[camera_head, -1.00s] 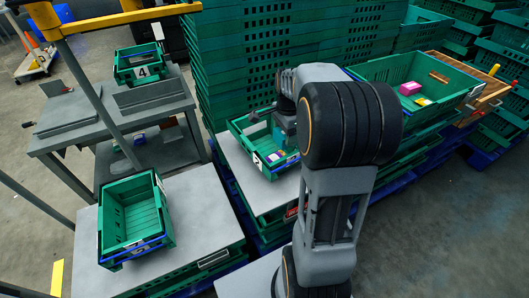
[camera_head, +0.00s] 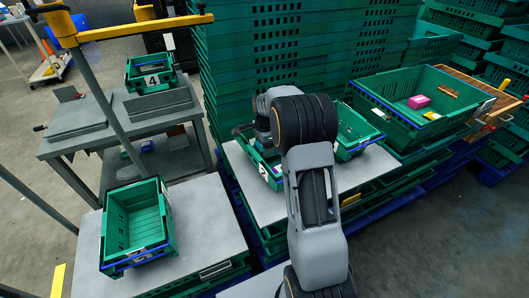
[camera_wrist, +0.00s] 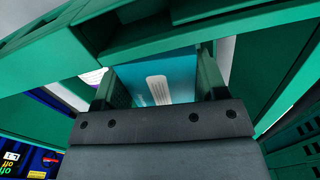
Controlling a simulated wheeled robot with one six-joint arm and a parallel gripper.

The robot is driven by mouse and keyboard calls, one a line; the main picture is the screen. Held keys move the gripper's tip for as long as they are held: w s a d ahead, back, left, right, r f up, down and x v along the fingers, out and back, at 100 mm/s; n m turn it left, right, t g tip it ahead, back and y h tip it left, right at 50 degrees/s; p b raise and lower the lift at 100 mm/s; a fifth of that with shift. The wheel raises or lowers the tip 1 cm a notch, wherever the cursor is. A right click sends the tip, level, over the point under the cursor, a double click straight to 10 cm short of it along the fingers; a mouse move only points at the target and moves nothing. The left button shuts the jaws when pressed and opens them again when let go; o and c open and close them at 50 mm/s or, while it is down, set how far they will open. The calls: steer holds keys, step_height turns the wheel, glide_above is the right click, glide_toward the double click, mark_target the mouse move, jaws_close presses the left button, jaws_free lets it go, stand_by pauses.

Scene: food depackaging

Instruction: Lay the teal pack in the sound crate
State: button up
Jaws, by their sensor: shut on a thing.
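The teal pack (camera_wrist: 178,72), with a pale rounded mark, is between the green fingers of my gripper (camera_wrist: 157,88) in the wrist view. My gripper is shut on it. Green crate walls and rims (camera_wrist: 262,45) surround the fingers closely there; contact cannot be told. In the head view my arm hides most of the gripper and the pack, at the crate marked 2 (camera_head: 262,172). A second small green crate (camera_head: 372,143) stands right of my arm, and an empty-looking one (camera_head: 112,232) at front left. I cannot tell which crate is the sound one.
A large green crate (camera_head: 396,118) at right holds a pink pack (camera_head: 419,102) and other small items. A crate marked 4 (camera_head: 152,81) stands on the grey bench at back left. Tall stacks of green crates (camera_head: 290,50) rise behind. Bare grey tabletop (camera_head: 240,205) lies left of my arm.

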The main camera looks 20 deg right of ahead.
steer(key=shift+f, duration=1.55)
steer(key=shift+f, duration=0.15)
steer(key=o, duration=0.7)
step_height(320, 180, up, 12)
steer(key=shift+f+p, duration=0.2)
steer(key=shift+p, duration=0.35)
steer(key=s+a+r+n, duration=0.2)
steer(key=s, duration=0.1)
steer(key=s+a+r+n+t, duration=0.1)
steer(key=s+a+n, duration=0.1)
steer(key=s+n, duration=0.1)
steer(key=s+a+r+n, duration=0.2)
steer(key=s, duration=0.2)
steer(key=shift+a+r+n, duration=0.15)
steer(key=shift+r+n, duration=0.15)
steer(key=s+a+f+n+t, duration=0.1)
steer(key=s+a+n, duration=0.1)
steer(key=s+n, duration=0.3)
steer(key=s+a+f+n+t, duration=0.1)
steer(key=s+a+n, duration=0.1)
steer(key=s+n, duration=0.3)
steer(key=s, duration=0.4)
steer(key=shift+s+a+f, duration=0.2)
steer(key=shift+a, duration=0.15)
